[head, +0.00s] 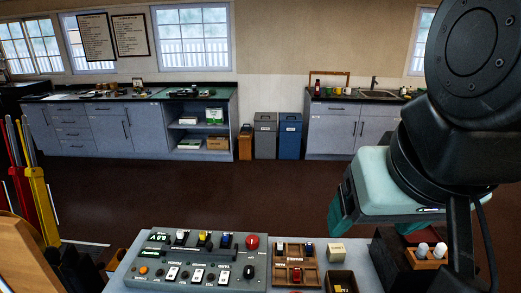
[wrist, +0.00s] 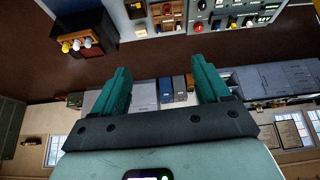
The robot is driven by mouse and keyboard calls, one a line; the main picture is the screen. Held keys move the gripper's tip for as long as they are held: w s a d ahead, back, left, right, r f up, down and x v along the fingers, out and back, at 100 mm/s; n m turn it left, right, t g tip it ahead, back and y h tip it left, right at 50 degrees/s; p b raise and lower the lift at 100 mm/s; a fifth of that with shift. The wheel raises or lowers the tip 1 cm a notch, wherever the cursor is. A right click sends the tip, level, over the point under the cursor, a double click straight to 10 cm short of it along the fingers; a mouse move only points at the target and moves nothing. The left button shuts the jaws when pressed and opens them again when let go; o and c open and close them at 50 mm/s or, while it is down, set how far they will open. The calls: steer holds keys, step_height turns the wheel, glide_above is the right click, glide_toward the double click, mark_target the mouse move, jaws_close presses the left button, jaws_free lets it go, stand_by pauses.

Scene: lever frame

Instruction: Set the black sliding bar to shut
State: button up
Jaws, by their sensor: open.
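The grey control panel (head: 200,283) at the bottom of the head view carries several toggles, rocker switches, a red mushroom button (head: 252,242) and a black knob (head: 249,271). Part of the panel also shows at the top right of the wrist view (wrist: 228,10). My gripper (head: 340,212) hangs above and to the right of the panel, apart from it. In the wrist view its two teal fingers (wrist: 160,64) are spread wide with nothing between them.
A wooden compartment tray (head: 296,277) with small parts sits right of the panel. A dark block with white knobs (head: 428,250) stands under my arm. Red and yellow levers (head: 38,195) rise at the left. Cabinets (head: 100,125) line the far wall beyond open floor.

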steer(key=shift+c, duration=1.1)
steer(key=shift+w+a+r, duration=0.1)
steer(key=shift+w+a, duration=0.05)
steer(key=shift+w, duration=0.25)
steer(key=shift+c, duration=1.1)
steer(key=w+a+n, duration=0.1)
steer(key=w, duration=0.2)
steer(key=w+a+n+g, duration=0.1)
steer(key=w+a, duration=0.1)
steer(key=w, duration=0.2)
steer(key=w+a, duration=0.2)
steer(key=w, duration=0.2)
steer(key=shift+a+r+n+g, duration=0.1)
steer(key=shift+r+n+g, duration=0.05)
steer(key=shift+n+g, duration=0.25)
steer(key=n+g, duration=0.4)
steer(key=n, duration=0.2)
glide_above(209, 244)
step_height(209, 244, down, 26)
step_height(209, 244, down, 11)
steer(key=shift+r, duration=0.15)
